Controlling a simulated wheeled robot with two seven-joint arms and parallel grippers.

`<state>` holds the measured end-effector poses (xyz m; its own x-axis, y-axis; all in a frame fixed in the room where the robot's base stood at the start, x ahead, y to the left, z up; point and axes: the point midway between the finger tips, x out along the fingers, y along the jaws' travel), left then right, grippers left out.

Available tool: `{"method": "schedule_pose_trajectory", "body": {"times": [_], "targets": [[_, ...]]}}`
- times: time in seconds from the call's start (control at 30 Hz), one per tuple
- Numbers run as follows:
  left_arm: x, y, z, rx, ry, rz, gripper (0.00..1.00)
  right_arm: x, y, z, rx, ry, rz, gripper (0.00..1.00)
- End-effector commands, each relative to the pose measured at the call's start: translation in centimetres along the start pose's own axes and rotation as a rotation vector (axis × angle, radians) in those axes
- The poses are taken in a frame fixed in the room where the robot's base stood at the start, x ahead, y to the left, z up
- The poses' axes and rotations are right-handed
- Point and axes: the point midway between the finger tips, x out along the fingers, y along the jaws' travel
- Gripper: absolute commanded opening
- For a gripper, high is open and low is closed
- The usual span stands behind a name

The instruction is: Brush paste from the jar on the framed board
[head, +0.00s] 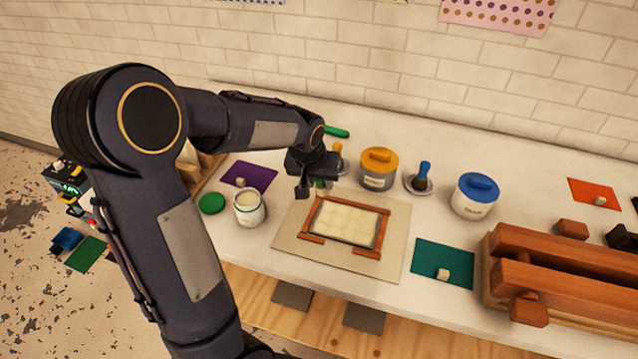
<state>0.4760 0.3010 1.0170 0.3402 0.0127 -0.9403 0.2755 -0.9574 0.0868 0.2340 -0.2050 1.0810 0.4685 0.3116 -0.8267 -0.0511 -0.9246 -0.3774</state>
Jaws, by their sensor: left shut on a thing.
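The jar (249,210) stands open left of the board, with pale paste inside and its green lid (212,203) beside it. The framed board (287,247) lies flat on the bench, with a brown wooden frame (338,250) around a pale gridded panel (346,222). My left gripper (312,187) is above the frame's upper left corner, shut on a brush. The brush is mostly hidden; a bit of green (320,184) shows at the fingers. A green handle-like piece (336,131) shows behind the gripper; I cannot tell whether it belongs to the brush. My right gripper is not in view.
An orange-lidded pot (378,170), a blue-lidded pot (474,197) and a blue brush (421,176) in a dish stand behind and right of the board. A wooden press (560,280) fills the right end. Purple (249,177) and teal (442,262) mats flank the board.

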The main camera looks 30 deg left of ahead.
Motion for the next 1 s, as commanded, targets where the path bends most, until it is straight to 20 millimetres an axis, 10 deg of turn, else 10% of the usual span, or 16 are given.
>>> {"method": "schedule_pose_trajectory", "body": {"times": [1.0], "targets": [[-3.2, 0.3, -1.7, 0.005, -0.001, 0.0, 0.09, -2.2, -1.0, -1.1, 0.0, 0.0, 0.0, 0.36]]}}
